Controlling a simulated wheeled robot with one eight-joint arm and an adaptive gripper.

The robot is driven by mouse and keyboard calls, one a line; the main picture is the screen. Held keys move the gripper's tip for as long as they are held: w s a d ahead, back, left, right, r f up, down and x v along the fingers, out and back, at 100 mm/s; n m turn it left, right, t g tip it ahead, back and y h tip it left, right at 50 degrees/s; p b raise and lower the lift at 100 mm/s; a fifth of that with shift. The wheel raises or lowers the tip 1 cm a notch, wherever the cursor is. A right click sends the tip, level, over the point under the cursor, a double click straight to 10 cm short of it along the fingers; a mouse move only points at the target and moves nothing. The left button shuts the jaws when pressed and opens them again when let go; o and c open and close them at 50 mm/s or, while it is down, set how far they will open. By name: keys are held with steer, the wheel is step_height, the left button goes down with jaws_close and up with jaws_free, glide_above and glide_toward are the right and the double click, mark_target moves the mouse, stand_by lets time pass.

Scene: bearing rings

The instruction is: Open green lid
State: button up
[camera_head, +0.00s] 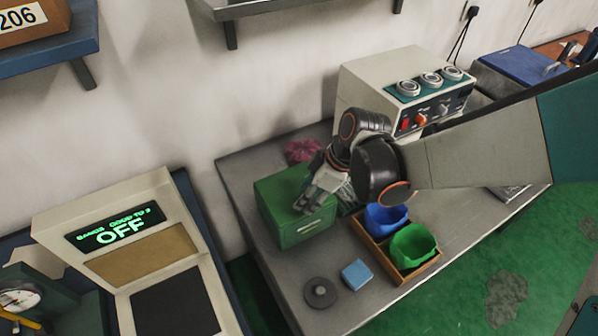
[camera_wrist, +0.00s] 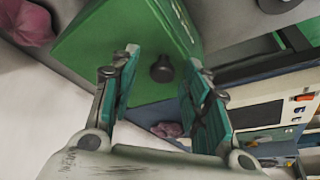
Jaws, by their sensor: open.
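A green box (camera_head: 292,237) stands on the grey table, with a pale mark on its front side. Its green lid (camera_head: 277,187) is on top and looks closed. In the wrist view, the lid (camera_wrist: 150,88) carries a dark round knob (camera_wrist: 162,70). My gripper (camera_head: 306,207) is over the lid, pointing down at it. In the wrist view, the open gripper (camera_wrist: 164,75) has one teal-padded finger on each side of the knob, with gaps between. I cannot tell how far the fingertips are above the lid. In the head view my gripper hides the knob.
A pink crumpled thing (camera_head: 303,150) lies behind the box. A wooden tray (camera_head: 370,245) with blue (camera_head: 386,218) and green (camera_head: 413,246) bowls stands to the right. A blue block (camera_head: 357,274) and a grey disc (camera_head: 320,292) lie in front. A control machine (camera_head: 400,75) stands behind my arm.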

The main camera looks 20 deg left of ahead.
steer(key=shift+s+a, duration=0.1)
steer(key=shift+s, duration=0.1)
jaws_close()
steer(key=shift+r, duration=0.1)
